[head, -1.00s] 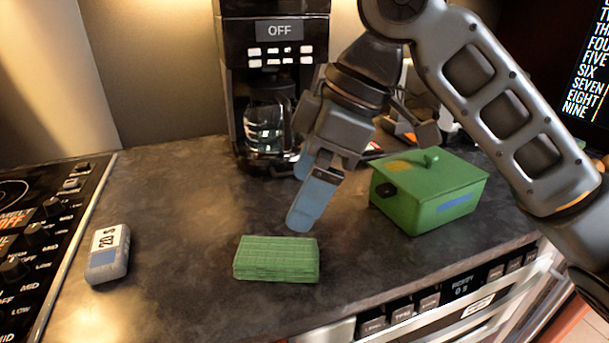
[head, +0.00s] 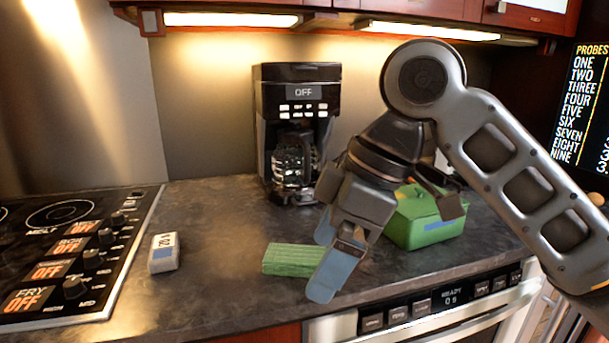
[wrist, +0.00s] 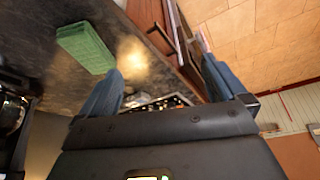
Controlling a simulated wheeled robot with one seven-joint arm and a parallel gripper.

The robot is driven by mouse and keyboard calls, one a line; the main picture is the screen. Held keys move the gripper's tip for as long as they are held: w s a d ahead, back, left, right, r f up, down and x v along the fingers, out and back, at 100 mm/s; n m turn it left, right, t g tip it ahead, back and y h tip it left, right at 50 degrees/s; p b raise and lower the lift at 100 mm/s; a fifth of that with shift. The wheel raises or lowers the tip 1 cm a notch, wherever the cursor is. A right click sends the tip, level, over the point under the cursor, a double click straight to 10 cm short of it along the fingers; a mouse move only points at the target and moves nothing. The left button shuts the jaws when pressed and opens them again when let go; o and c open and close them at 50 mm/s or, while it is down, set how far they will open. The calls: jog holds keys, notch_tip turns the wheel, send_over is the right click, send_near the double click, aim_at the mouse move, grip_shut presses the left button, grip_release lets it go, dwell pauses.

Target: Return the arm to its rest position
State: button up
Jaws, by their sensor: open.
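My gripper (head: 325,258) is open and empty, its blue fingers pointing down near the counter's front edge in the head view. In the wrist view the two blue fingers of my gripper (wrist: 160,85) are spread apart with nothing between them. My arm comes in from the right, bent at the elbow. A green ribbed block (head: 288,260) lies on the counter just left of the fingers, partly covered by one finger in the head view.
A green lidded box (head: 430,228) stands behind my gripper at the right. A coffee maker (head: 297,130) stands at the back. A small grey timer (head: 163,252) sits beside the stove (head: 70,250). The drawer appliance's panel (head: 440,300) is below the counter edge (head: 230,322).

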jog(key=s+a+f+m+t+y, duration=0.2)
jog(key=a+f+m+t+y, duration=0.3)
jog(key=a+y, duration=0.35)
jog(key=s+d+f+m+t+h+p, duration=0.1)
jog(key=s+d+f+m+t+h, duration=0.8)
jog(key=s+d+f+m, duration=0.6)
jog(key=s+d+r+n+h, duration=0.1)
jog(key=s+d+h, duration=0.1)
jog(key=s+d, duration=0.4)
jog(key=s+d+r+n+h, duration=0.2)
jog(key=s+d, duration=0.4)
jog(key=s, duration=0.8)
jog(key=shift+p, duration=0.3)
